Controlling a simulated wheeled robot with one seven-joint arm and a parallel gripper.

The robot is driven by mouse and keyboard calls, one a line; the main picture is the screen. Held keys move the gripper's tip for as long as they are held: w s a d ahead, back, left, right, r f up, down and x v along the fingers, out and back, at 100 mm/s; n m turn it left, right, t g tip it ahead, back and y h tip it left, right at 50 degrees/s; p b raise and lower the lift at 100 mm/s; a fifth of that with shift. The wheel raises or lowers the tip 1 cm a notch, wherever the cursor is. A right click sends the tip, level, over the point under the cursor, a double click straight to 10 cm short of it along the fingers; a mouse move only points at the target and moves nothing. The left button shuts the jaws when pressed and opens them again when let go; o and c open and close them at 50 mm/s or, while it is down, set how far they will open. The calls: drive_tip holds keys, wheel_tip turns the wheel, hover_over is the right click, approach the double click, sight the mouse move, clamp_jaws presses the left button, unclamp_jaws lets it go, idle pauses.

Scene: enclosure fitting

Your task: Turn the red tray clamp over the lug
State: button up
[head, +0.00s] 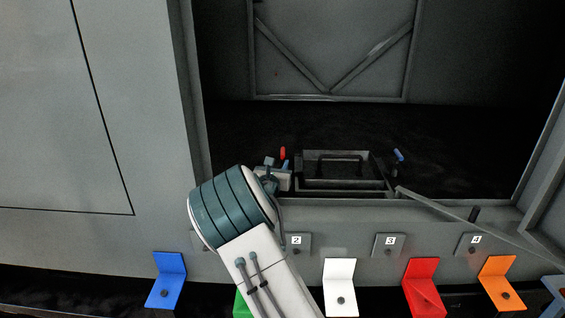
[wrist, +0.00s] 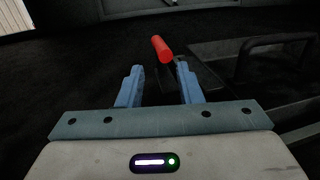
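The red tray clamp (head: 283,153) stands at the left side of the dark tray (head: 345,183) inside the enclosure. In the wrist view the red clamp handle (wrist: 162,48) lies just beyond my fingertips, roughly between them in the picture. My gripper (wrist: 160,72) is open, with its two blue fingers apart and nothing between them. In the head view my gripper (head: 278,165) is at the tray's left end, partly hidden by my wrist. The tray handle (wrist: 270,45) is to the right in the wrist view. I cannot make out the lug.
A blue clamp (head: 399,156) stands at the tray's right side. A grey bar (head: 440,204) slants from the tray's right front corner. Numbered plates and coloured brackets, including a white one (head: 340,285) and a red one (head: 423,285), line the front. The dark floor behind the tray is clear.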

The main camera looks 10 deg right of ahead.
sight(283, 157)
drive_tip(key=shift+b+x, duration=0.5)
drive_tip(key=shift+x, duration=2.5)
drive_tip(key=shift+d+f, duration=0.1)
clamp_jaws()
